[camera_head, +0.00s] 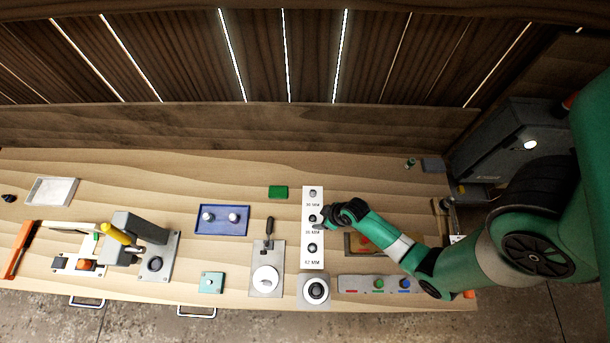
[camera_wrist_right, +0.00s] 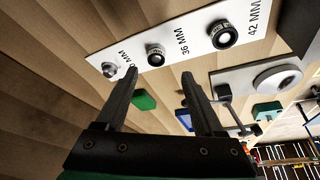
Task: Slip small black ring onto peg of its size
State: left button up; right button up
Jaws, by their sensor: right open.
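A white peg board (camera_head: 313,262) with three pegs, marked 30, 36 and 42 MM, stands at the centre of the bench. In the right wrist view, black rings surround the 42 MM peg (camera_wrist_right: 223,35) and the 36 MM peg (camera_wrist_right: 155,55). The 30 MM peg (camera_wrist_right: 108,70) looks silver, with no clear black ring. I cannot tell which ring is the small one. My right gripper (camera_head: 323,217) is over the board near the middle peg; its fingers (camera_wrist_right: 160,78) are open with nothing held between them. My left gripper is out of view.
A green block (camera_head: 278,192) and a blue tray (camera_head: 222,232) with two round silver parts lie left of the board. A metal plate with a white disc (camera_head: 266,281) and a grey block with a ringed hole (camera_head: 315,291) are near the front. A button strip (camera_head: 358,284) lies under my right arm.

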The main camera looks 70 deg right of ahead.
aim_at(313, 219)
jog(key=shift+s+d+f+b, duration=0.1)
jog(key=shift+d+f+b, duration=0.2)
jog(key=shift+b, duration=0.5)
jog(key=b+x, duration=0.4)
jog(key=x, duration=0.1)
jog(key=shift+w+d+f, duration=0.1)
jog(key=shift+w+f, duration=0.15)
jog(key=shift+f, duration=0.05)
jog(key=shift+w+f, duration=0.1)
jog(key=shift+f, duration=0.05)
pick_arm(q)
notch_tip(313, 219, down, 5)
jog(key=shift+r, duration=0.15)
pick_arm(e)
grip_shut()
